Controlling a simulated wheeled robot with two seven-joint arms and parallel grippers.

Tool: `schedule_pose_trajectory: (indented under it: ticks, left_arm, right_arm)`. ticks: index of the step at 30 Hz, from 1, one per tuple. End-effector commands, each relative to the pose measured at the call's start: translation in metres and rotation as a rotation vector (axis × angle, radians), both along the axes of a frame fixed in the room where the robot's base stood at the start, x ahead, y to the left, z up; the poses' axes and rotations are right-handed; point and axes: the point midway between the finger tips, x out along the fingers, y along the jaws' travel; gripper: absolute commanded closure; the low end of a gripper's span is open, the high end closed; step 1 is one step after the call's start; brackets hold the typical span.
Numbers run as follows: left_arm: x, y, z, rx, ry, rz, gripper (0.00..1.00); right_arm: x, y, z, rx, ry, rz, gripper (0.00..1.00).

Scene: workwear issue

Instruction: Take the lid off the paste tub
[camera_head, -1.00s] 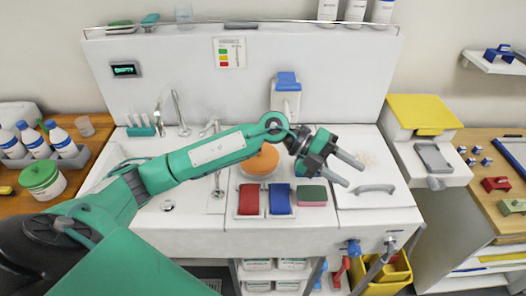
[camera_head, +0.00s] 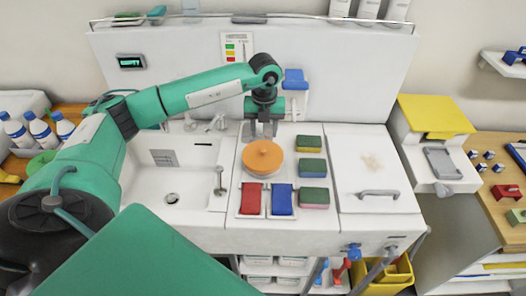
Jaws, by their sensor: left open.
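A round white tub (camera_head: 262,177) with an orange lid (camera_head: 263,157) stands on the counter right of the sink. The lid sits on the tub. My left gripper (camera_head: 264,133) points down at the lid's far edge, its two fingers apart with nothing between them. I cannot tell whether the fingertips touch the lid. A second tub with a green lid (camera_head: 42,163) stands at the far left, mostly hidden by my left arm. My right gripper is not in view.
Red (camera_head: 251,199) and blue (camera_head: 282,199) cloths lie in front of the tub. Several sponges (camera_head: 312,168) stand in a column to its right. The sink (camera_head: 180,185) is at left. A white lid panel with a handle (camera_head: 377,194) is at right, mostly clear.

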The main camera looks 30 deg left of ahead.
Motion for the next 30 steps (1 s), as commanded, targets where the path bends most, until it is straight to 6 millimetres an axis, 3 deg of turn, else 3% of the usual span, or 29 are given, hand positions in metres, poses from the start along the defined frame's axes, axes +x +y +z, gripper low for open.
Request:
schedule_pose_trajectory:
  ticks: [4, 11, 21, 29, 30]
  left_arm:
    - [0.000, 0.000, -0.018, -0.001, 0.003, 0.000, 0.55]
    - [-0.001, 0.001, -0.031, -0.002, 0.002, 0.000, 0.55]
    - [-0.002, 0.004, -0.072, -0.002, 0.002, 0.000, 0.55]
    - [-0.002, 0.004, -0.077, -0.002, 0.000, -0.001, 0.55]
    - [-0.002, 0.004, -0.077, -0.002, 0.000, -0.001, 0.59]
  right_arm:
    - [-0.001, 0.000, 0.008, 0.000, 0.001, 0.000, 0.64]
    - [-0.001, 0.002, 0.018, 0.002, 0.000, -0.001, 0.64]
    - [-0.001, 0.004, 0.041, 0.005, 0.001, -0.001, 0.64]
    - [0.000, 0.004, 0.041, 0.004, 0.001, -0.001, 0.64]
    - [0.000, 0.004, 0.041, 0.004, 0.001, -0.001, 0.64]
